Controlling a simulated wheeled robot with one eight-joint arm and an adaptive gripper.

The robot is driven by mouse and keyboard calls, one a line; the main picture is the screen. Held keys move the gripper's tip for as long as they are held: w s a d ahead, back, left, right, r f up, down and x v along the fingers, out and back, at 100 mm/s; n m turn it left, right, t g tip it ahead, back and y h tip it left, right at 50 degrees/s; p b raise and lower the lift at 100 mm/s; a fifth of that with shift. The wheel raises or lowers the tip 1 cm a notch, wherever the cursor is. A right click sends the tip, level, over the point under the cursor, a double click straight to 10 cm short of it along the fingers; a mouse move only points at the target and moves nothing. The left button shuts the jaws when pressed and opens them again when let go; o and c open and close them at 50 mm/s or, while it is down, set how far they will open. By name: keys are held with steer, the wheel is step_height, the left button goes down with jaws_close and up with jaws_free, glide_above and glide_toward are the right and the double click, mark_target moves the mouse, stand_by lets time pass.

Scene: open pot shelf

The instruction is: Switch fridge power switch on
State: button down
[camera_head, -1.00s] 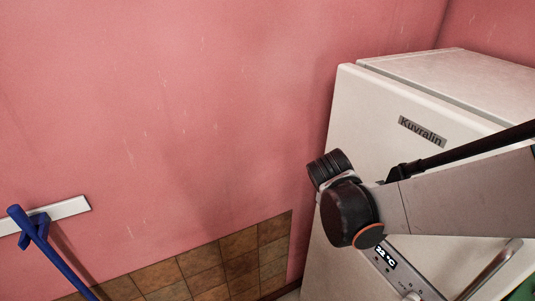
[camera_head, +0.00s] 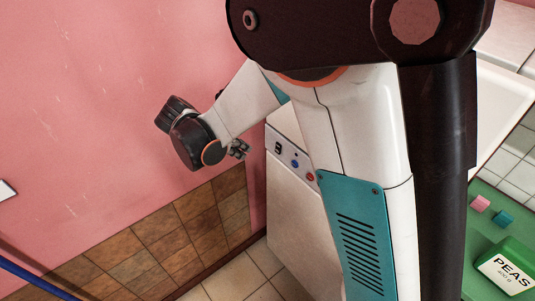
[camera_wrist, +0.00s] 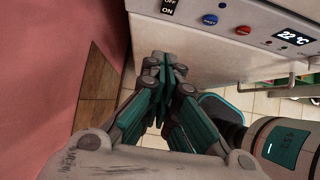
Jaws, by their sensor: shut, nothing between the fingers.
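The fridge power switch (camera_wrist: 170,7) is a dark plate marked OFF and ON, cut by the top edge of the wrist view. Its position cannot be told. It also shows in the head view as a small dark mark (camera_head: 279,148) on the white fridge (camera_head: 290,205), at the left end of the control strip. My gripper (camera_wrist: 166,64) is shut and empty, its fingertips below the switch in the wrist view. In the head view my gripper (camera_head: 238,149) is just left of the strip, with a visible gap to the switch. My arm hides much of the fridge.
Right of the switch are a blue button (camera_wrist: 210,20), a red button (camera_wrist: 243,30) and a display (camera_wrist: 291,38) reading 22 °C. The pink wall (camera_head: 120,110) is close on the left. A green surface (camera_head: 480,240) holds a PEAS pack (camera_head: 508,274) and small blocks.

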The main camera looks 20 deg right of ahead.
mark_target(278, 148)
steer(key=shift+d+f, duration=0.1)
steer(key=d+r+b+x, duration=0.1)
steer(key=x, duration=0.5)
steer(key=w+d+b+x, duration=0.1)
steer(key=b+x, duration=0.1)
steer(key=x, duration=0.4)
steer(key=shift+d, duration=0.25)
steer(key=shift+r, duration=0.15)
steer(key=shift+w, duration=0.1)
steer(key=shift+w+d+f, duration=0.1)
steer(key=shift+d+f, duration=0.1)
steer(key=shift+d, duration=0.1)
steer(key=shift+r, duration=0.2)
